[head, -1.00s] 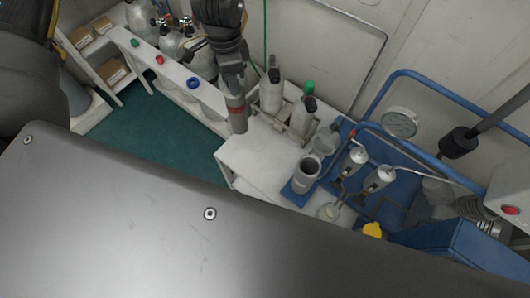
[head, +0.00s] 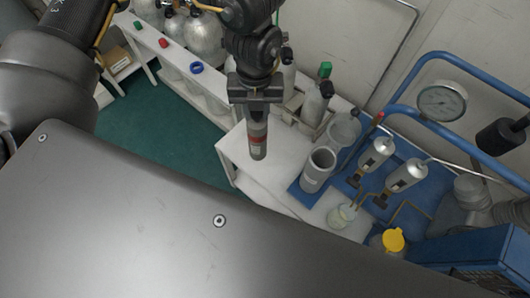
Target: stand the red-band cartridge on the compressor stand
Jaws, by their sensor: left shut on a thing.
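The red-band cartridge (head: 257,140) is a grey cylinder with a red band round its middle. My left gripper (head: 256,98) is shut on its upper end and holds it upright, pointing down, over the left part of the white table (head: 279,162). A blue base (head: 300,190) on the table carries an open, empty-looking grey cup (head: 318,168). A clear cup (head: 344,128) stands just behind it. I cannot tell for sure which part is called the compressor stand. My right gripper is not in view.
Bottles with black and green tops (head: 317,103) stand in a rack behind the table. Two silver valves (head: 376,153), a gauge (head: 442,101), blue rails and a yellow-capped jar (head: 393,240) crowd the right. A white shelf with coloured caps (head: 196,68) is at the left.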

